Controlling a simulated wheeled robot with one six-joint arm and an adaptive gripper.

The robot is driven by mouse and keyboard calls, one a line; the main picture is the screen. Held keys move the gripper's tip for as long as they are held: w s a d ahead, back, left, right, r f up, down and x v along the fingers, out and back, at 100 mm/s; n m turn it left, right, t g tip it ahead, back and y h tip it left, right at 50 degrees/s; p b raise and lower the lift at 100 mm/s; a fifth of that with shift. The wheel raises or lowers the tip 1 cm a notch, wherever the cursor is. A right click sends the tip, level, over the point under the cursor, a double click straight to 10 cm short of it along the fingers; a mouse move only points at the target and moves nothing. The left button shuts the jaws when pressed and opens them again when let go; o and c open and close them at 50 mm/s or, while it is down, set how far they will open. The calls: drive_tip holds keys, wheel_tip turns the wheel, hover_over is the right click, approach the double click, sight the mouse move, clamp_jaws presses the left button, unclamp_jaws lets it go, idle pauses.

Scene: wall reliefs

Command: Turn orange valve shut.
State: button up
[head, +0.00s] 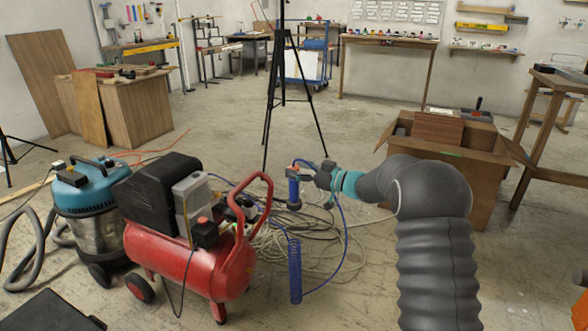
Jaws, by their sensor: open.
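My gripper (316,178) is in the middle of the head view, at the end of my grey arm, past a teal wrist band. It is open and its fingers point left. Just left of the fingers is an upright blue cylinder (294,188) with a small orange-red part (293,166) near its top. I cannot tell whether this part is the orange valve, or whether the fingers touch the cylinder. A red air compressor (195,262) stands to the left, with a small orange-red fitting (203,219) on it. No valve handle shows clearly.
Loose pale hoses (300,245) lie on the floor. A black tripod (283,100) stands behind, a cardboard box (480,170) at the right, and a teal vacuum (85,195) left of the compressor.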

drive_tip(key=v, duration=1)
drive_tip(key=shift+d, duration=0.25)
drive_tip(key=shift+s, duration=0.1)
